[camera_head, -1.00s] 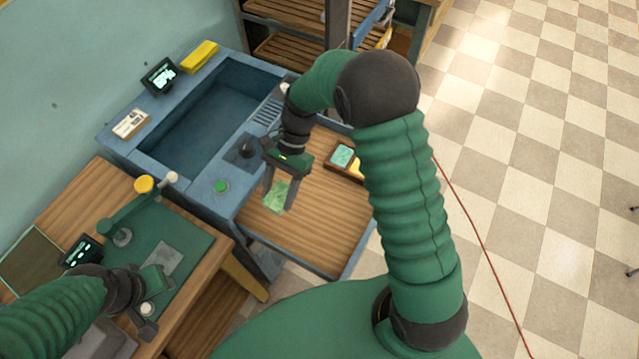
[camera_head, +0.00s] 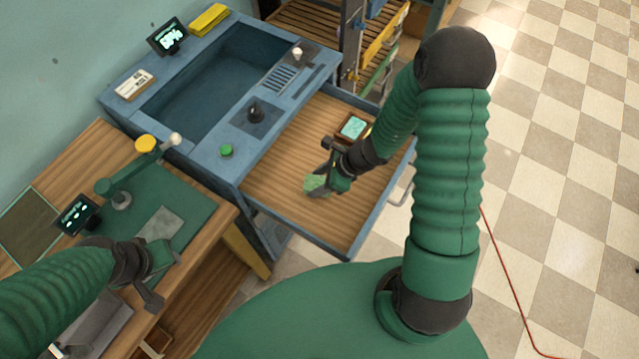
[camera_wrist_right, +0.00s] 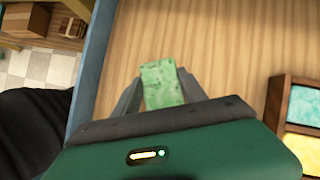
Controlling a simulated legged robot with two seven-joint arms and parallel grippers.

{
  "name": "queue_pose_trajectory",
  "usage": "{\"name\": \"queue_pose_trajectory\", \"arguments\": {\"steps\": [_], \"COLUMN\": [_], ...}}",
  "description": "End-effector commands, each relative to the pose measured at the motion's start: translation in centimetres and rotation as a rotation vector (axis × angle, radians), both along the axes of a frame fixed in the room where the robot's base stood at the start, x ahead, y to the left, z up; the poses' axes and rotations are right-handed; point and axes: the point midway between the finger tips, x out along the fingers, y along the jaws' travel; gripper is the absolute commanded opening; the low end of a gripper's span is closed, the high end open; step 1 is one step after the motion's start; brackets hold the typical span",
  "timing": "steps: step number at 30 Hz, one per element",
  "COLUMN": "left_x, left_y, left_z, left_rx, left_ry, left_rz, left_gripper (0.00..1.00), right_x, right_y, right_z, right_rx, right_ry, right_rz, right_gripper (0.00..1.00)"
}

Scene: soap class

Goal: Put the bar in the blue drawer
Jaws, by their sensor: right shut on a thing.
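A green marbled bar (camera_head: 316,186) is between the fingers of my right gripper (camera_head: 322,180), which is shut on it. The bar (camera_wrist_right: 162,84) also shows in the right wrist view, between the two grey fingers. They are over the wooden bottom of the open blue drawer (camera_head: 300,230); whether the bar touches the bottom I cannot tell. My left gripper (camera_head: 158,280) is at the lower left over the wooden bench; its fingers are too unclear to tell open or shut.
A small wooden tray (camera_head: 352,127) with a teal block lies in the drawer; the right wrist view also shows a yellow block (camera_wrist_right: 305,152) in it. A blue sink unit (camera_head: 215,80) stands behind the drawer. A green press (camera_head: 130,185) stands on the bench at left.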

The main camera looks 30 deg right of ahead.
Motion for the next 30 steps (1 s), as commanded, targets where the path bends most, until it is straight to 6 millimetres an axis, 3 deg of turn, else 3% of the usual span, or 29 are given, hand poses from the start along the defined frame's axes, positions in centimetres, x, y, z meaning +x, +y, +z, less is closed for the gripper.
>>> {"name": "queue_pose_trajectory", "arguments": {"steps": [1,3,13,14,18,30], "left_x": [0.0,0.0,0.0,0.0,0.0,0.0], "left_y": [0.0,0.0,0.0,0.0,0.0,0.0], "left_z": [-0.7,-0.9,-1.0,-1.0,-0.9,-0.4], "left_rx": [0.000,0.000,0.000,0.000,0.000,0.000], "left_ry": [0.000,0.000,0.000,0.000,0.000,0.000], "left_rz": [0.001,0.001,0.001,0.000,0.000,0.001], "left_gripper": [0.36,0.36,0.36,0.36,0.36,0.36], "right_x": [-0.1,-0.1,0.0,0.0,0.0,-0.1], "right_y": [0.1,0.0,-0.3,-0.2,-0.2,-0.5], "right_z": [-1.4,-2.2,-2.6,-2.6,-2.5,-1.7], "right_rx": [0.002,0.003,0.003,0.002,0.002,0.002], "right_ry": [0.003,0.002,-0.001,-0.001,-0.001,-0.001], "right_rz": [-0.001,0.000,0.001,0.001,0.001,-0.001], "right_gripper": [0.06,0.06,0.06,0.51,0.69,0.71]}}
